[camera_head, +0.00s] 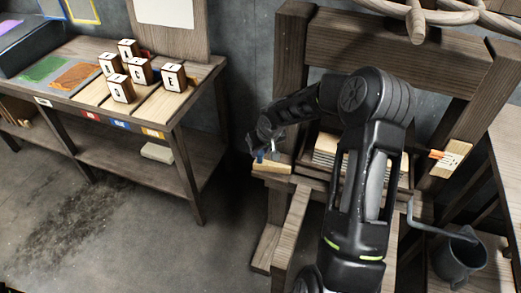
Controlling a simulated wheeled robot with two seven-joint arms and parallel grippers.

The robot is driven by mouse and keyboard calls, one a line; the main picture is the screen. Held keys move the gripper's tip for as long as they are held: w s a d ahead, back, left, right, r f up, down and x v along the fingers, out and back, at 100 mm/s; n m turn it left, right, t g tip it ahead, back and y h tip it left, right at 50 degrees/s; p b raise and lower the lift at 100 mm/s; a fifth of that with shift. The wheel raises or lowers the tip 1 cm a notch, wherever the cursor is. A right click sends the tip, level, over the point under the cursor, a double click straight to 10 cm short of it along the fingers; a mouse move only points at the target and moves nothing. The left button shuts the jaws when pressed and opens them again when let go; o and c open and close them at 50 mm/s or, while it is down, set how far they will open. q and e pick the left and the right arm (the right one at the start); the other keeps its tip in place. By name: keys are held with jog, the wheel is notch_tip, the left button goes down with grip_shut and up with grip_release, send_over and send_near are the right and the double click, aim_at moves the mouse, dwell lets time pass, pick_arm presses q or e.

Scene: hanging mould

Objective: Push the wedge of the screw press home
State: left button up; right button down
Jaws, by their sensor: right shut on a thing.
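The wooden screw press (400,50) stands at the right, with a heavy top beam, posts and a stack of pale boards (328,150) between them. My right arm reaches across its front and hides much of the middle. My right gripper (265,154) is at the press's left side, shut on a small pale wooden piece (272,168), which looks like the wedge. The fingers and dark wood around it partly hide how deep it sits. My left gripper is not in view.
A wooden bench (190,105) at the left carries several lettered blocks (120,88) and coloured patches. A dark grey can (459,258) with a long spout stands low at the right. A pale tag (450,158) is on the right post. Open floor lies between bench and press.

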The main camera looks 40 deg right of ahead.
dwell(0.4)
jog(key=s+d+p, duration=0.2)
jog(key=s+d, duration=0.2)
jog(key=s, duration=0.1)
jog(key=shift+s, duration=0.35)
jog(key=c, duration=1.1)
grip_release()
jog(key=shift+s+d, duration=0.1)
jog(key=v, duration=0.7)
jog(key=shift+s+r, duration=0.1)
jog(key=shift+r, duration=0.3)
